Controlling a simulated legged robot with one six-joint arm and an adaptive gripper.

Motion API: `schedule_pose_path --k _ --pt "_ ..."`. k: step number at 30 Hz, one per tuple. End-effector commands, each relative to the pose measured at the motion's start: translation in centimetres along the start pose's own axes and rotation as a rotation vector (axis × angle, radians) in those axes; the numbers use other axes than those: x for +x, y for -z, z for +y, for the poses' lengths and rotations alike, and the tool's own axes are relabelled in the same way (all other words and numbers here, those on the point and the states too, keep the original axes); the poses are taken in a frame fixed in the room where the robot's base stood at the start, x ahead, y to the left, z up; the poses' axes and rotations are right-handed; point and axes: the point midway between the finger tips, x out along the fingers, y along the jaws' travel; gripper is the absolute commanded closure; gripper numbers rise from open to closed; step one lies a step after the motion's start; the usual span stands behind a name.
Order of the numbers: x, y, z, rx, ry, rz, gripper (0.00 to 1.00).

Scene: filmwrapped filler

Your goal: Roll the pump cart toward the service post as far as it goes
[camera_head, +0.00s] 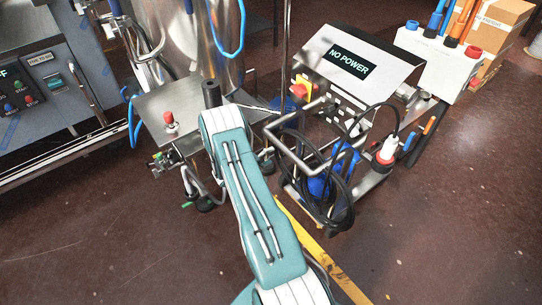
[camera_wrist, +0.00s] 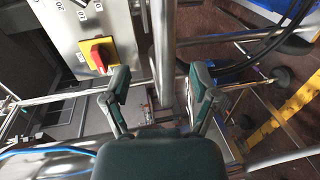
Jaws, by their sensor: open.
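The pump cart (camera_head: 318,160) stands right of my arm. It has a bent steel tube frame, coiled black cable, blue parts and a slanted panel reading NO POWER (camera_head: 349,62). A red-and-yellow switch (camera_head: 301,88) is on its left side; it also shows in the wrist view (camera_wrist: 98,54). My gripper (camera_wrist: 160,92) is open. A vertical steel bar (camera_wrist: 163,50) shows between its fingers; I cannot tell whether they touch it. In the head view my arm hides the fingers. I cannot tell for certain which thing is the service post.
A white unit (camera_head: 440,62) with blue and orange fittings stands behind the cart at right, with cardboard boxes (camera_head: 500,22) beyond. A steel table (camera_head: 180,108) and tank stand at left, near a control cabinet (camera_head: 40,85). Yellow tape (camera_head: 325,255) crosses the floor. The right floor is clear.

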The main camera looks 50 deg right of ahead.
Motion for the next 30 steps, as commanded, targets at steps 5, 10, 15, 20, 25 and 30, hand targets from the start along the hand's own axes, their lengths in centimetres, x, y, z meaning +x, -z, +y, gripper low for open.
schedule_pose_path --k 5,10,15,20,25,30 --pt "-1.9 -0.2 -0.6 -0.004 0.004 0.002 0.24" --pt "-1.1 -0.4 -0.7 -0.001 0.004 -0.005 0.24" --pt "1.7 -0.5 -0.7 0.0 0.004 -0.008 0.24" --pt "4.7 -0.5 -0.8 -0.001 0.005 -0.006 0.24" --pt "7.3 -0.4 -0.8 -0.001 0.004 -0.005 0.24" --pt "8.6 -0.3 -0.7 -0.002 0.004 -0.002 0.24"
